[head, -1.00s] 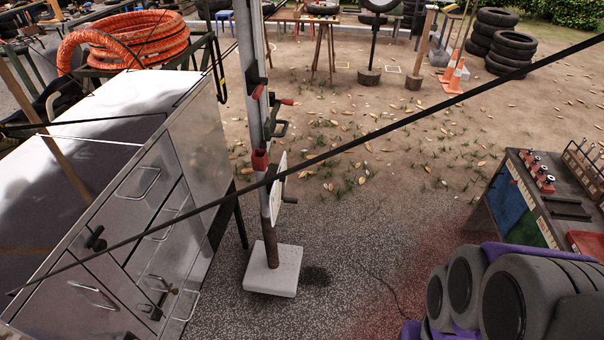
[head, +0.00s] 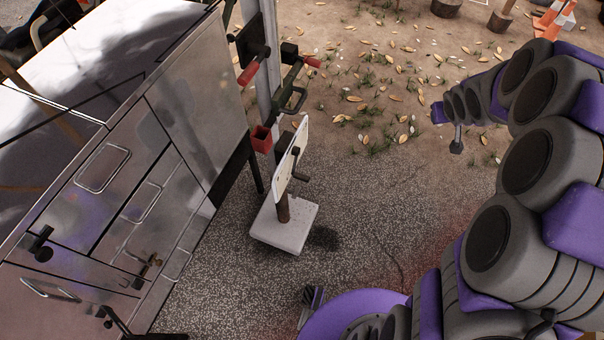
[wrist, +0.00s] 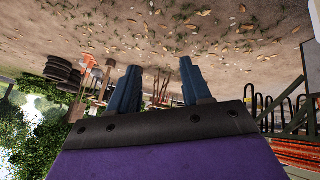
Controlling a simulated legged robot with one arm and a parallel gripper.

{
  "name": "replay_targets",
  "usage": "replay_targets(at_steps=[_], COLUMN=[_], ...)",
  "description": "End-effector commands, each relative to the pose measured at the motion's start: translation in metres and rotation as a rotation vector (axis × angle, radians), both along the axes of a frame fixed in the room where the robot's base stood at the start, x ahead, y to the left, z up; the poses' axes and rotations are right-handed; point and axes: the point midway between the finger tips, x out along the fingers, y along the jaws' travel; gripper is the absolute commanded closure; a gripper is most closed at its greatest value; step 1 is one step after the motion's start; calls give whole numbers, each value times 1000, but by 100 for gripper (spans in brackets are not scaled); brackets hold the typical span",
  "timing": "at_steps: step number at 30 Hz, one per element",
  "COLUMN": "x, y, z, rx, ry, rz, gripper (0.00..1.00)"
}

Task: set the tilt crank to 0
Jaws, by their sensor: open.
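In the head view, a post on a white square base (head: 285,226) carries a white dial plate (head: 292,160) seen nearly edge-on. A small dark crank handle (head: 298,173) sticks out from the plate's right side. I cannot tell which one is the tilt crank, and no scale is readable. My arm curves along the right; its far end is well right of the post.
A metal drawer cabinet (head: 135,180) stands close left of the post. Gravel ground (head: 385,215) between post and arm is clear. The wrist view looks inverted, with tires (wrist: 62,72) at left and an orange hose (wrist: 297,152) at lower right.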

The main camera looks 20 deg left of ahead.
Motion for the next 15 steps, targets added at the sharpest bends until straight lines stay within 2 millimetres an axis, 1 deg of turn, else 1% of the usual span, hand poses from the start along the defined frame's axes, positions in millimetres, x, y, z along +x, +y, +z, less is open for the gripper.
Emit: replay_targets(at_steps=[1, 3, 6, 10, 12, 15], x=[18, 41, 69, 96, 105, 112], y=[4, 11, 25, 46, 58, 76], z=[-12, -25, -47, -77, -95, -121], rx=[13, 32, 68, 125, 164, 226], ry=[-24, -70, -123, -187, -214, -250], rz=[34, 88, 168, 276, 334, 416], gripper=[52, 52, 52, 52, 52, 52])
